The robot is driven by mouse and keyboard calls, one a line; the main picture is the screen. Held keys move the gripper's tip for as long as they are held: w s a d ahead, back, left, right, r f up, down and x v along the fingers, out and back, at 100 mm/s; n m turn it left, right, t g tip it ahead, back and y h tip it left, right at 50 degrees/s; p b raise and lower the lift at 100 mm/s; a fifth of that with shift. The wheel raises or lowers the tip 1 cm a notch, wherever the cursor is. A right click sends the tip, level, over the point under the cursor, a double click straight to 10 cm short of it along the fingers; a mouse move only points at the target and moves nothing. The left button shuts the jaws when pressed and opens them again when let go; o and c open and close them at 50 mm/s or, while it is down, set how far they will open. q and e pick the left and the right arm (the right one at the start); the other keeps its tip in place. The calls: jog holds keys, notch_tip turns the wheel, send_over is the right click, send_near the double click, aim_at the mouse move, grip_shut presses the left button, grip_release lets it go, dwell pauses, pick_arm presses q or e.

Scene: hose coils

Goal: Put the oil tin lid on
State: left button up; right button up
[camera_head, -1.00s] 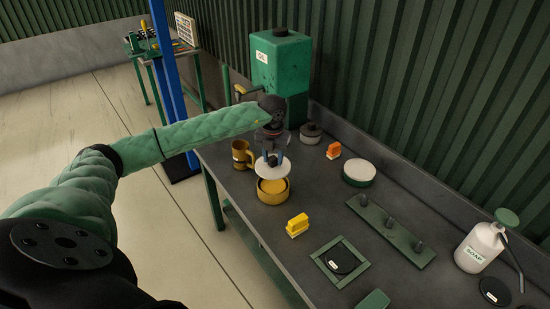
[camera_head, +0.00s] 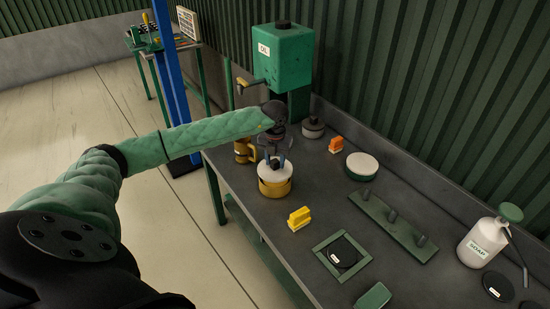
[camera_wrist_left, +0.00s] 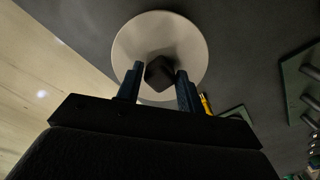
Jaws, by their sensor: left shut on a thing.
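A yellow round tin (camera_head: 275,188) stands on the bench near its left edge. A white round lid (camera_head: 268,174) is at the tin's mouth, over its opening; I cannot tell whether it is fully seated. My left gripper (camera_head: 275,160) points down from above and is shut on the lid's dark knob. In the left wrist view the white lid (camera_wrist_left: 130,55) fills the top middle, and the two blue fingers of the left gripper (camera_wrist_left: 160,78) pinch the black knob. The tin is hidden beneath the lid there. My right gripper is not in view.
A yellow mug (camera_head: 243,151) stands close behind the tin. A green OIL tank (camera_head: 283,57) is at the back. A yellow block (camera_head: 299,218), a green pegged rail (camera_head: 415,240), a round green-and-white container (camera_head: 362,166) and a soap bottle (camera_head: 480,245) are on the bench.

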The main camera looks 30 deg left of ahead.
pick_arm(q)
jog(key=shift+f, duration=0.8)
jog(key=shift+r, duration=0.1)
jog(key=shift+b, duration=0.4)
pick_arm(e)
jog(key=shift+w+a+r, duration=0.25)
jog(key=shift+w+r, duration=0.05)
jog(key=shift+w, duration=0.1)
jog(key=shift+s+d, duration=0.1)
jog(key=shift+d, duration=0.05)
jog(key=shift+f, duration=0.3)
pick_arm(q)
jog(key=shift+f+b, duration=0.9)
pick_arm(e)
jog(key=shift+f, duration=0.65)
